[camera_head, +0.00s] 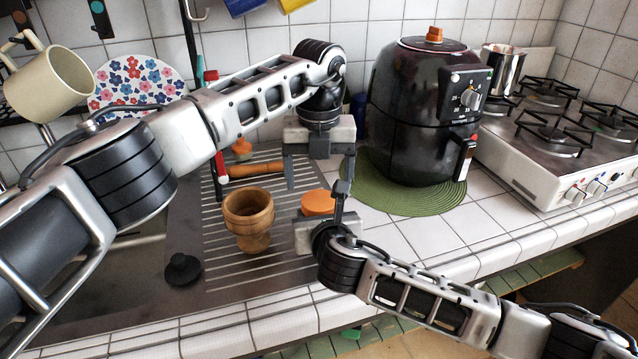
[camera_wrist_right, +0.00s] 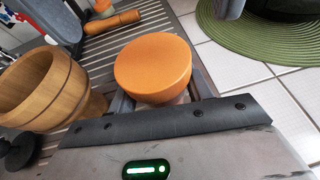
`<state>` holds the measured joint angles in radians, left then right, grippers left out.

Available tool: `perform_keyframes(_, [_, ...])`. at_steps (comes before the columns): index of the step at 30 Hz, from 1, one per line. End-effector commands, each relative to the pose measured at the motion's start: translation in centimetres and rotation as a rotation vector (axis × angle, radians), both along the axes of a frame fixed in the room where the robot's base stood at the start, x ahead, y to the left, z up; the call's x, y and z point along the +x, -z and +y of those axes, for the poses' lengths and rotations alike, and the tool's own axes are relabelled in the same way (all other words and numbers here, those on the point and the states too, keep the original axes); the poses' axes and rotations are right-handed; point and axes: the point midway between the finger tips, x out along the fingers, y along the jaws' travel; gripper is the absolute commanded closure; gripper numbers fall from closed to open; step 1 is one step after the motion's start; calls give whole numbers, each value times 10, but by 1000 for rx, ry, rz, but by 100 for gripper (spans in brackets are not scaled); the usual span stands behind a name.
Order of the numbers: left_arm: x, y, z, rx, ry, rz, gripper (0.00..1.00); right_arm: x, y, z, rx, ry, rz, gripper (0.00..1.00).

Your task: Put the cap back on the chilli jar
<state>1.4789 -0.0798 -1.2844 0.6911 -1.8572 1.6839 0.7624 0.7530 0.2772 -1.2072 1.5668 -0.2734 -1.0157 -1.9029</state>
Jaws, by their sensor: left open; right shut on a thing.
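The orange cap (camera_head: 318,202) is a flat round disc lying level above my right gripper (camera_head: 320,220). In the right wrist view the orange cap (camera_wrist_right: 153,66) sits over a pale body, apparently the chilli jar (camera_wrist_right: 172,100), mostly hidden by the cap and fingers. My right gripper is shut on that jar. I cannot tell whether the cap is fully seated. My left gripper (camera_head: 320,182) is open, pointing down above the cap with a finger on either side. Its fingers also show at the top of the right wrist view.
A wooden mortar (camera_head: 249,220) stands left of the jar on the ribbed drainboard (camera_head: 225,275). A wooden pestle (camera_head: 252,170) lies behind. A black stopper (camera_head: 182,270) is at front left. A black air fryer (camera_head: 420,110) on a green mat (camera_head: 405,200) stands right, before the stove (camera_head: 560,150).

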Motion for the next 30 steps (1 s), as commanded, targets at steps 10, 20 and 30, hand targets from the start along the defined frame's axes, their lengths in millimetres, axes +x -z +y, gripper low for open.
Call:
perform_keyframes(10, [0,-17,0,-2,-135,-1,24,0,1,-1,-2,1,2,100])
perform_keyframes(20, [0,-34,0,0,-297,0,24,0,1,-1,-1,1,1,100])
perform_keyframes(30, [-1,-18,0,1,-294,4,24,0,1,0,-1,1,1,100])
